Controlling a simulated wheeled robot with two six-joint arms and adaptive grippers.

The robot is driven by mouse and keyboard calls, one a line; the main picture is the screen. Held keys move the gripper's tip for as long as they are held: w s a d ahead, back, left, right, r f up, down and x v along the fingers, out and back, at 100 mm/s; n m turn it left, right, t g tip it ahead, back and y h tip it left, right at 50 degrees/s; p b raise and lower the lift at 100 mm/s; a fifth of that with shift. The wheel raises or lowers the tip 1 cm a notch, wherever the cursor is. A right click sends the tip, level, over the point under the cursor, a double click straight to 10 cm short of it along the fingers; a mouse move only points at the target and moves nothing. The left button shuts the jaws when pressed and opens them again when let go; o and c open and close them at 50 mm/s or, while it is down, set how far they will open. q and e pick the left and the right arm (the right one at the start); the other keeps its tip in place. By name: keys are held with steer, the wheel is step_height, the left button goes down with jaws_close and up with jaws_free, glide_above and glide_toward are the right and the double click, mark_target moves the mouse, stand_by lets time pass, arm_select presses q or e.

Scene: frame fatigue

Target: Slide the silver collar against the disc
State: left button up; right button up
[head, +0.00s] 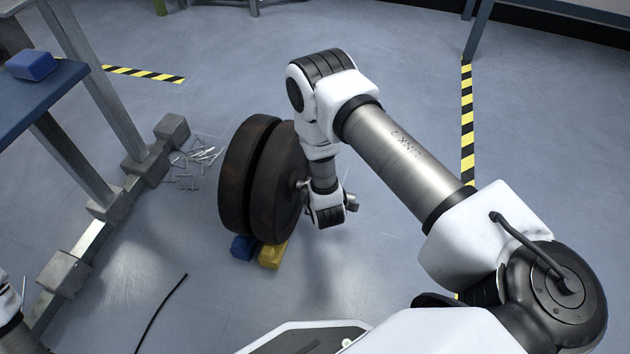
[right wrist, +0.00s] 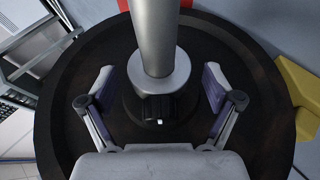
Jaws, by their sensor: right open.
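Two dark discs stand upright side by side in the head view; the right disc (head: 280,185) is nearest my right arm, and its face (right wrist: 75,60) fills much of the right wrist view. A silver shaft (right wrist: 155,25) stands out from the disc's middle. A silver flanged ring, seemingly the collar (right wrist: 159,74), sits around it, in front of a black hub (right wrist: 157,104). I cannot tell the gap to the disc. My right gripper (right wrist: 159,82) is open, one finger on each side of the collar, apparently touching neither side. My left gripper is out of view.
A blue wedge (head: 243,247) and a yellow wedge (head: 271,254) lie at the discs' foot. Metal pins (head: 195,158) are scattered on the floor to the left, beside a metal frame (head: 145,165). A black cable (head: 163,308) lies in front.

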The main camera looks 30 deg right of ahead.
steer(key=v, duration=1)
steer(key=shift+s+r, duration=0.2)
steer(key=shift+s, duration=0.05)
steer(key=shift+c, duration=0.3)
